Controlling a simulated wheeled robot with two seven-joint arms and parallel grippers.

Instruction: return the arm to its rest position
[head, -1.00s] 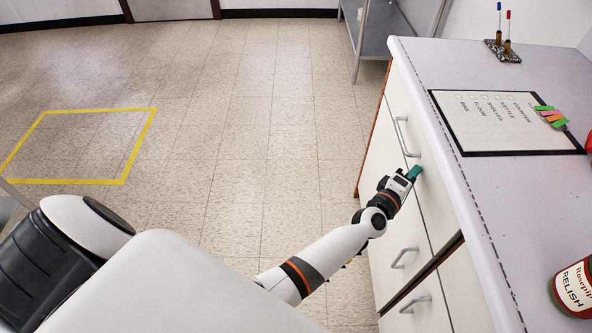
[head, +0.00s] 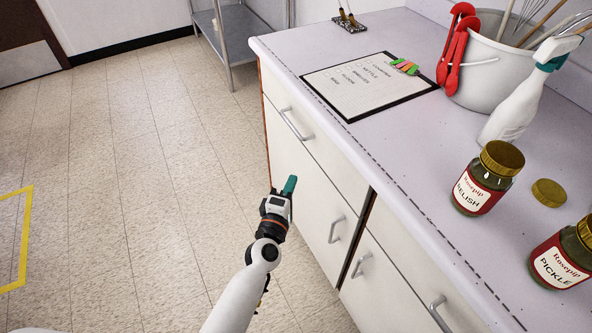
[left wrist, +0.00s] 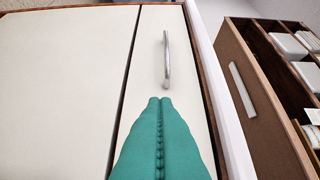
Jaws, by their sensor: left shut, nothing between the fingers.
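My left gripper (head: 289,187) is in front of the white cabinet fronts, below the counter edge, in the head view. Its teal fingers are shut and empty. In the left wrist view the teal fingers (left wrist: 160,104) lie pressed together along their length, pointing toward a white drawer front with a metal handle (left wrist: 166,60). The fingertips appear just short of that handle, and nothing is held. My left arm (head: 238,297) reaches up from the bottom of the head view. My right gripper is not in view.
The counter (head: 400,160) holds a clipboard (head: 370,85), a relish jar (head: 488,178), a pickle jar (head: 563,258), a loose lid (head: 549,192), a spray bottle (head: 519,105) and a grey bucket (head: 490,80) with red tongs (head: 456,50). The floor (head: 110,180) at left is clear.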

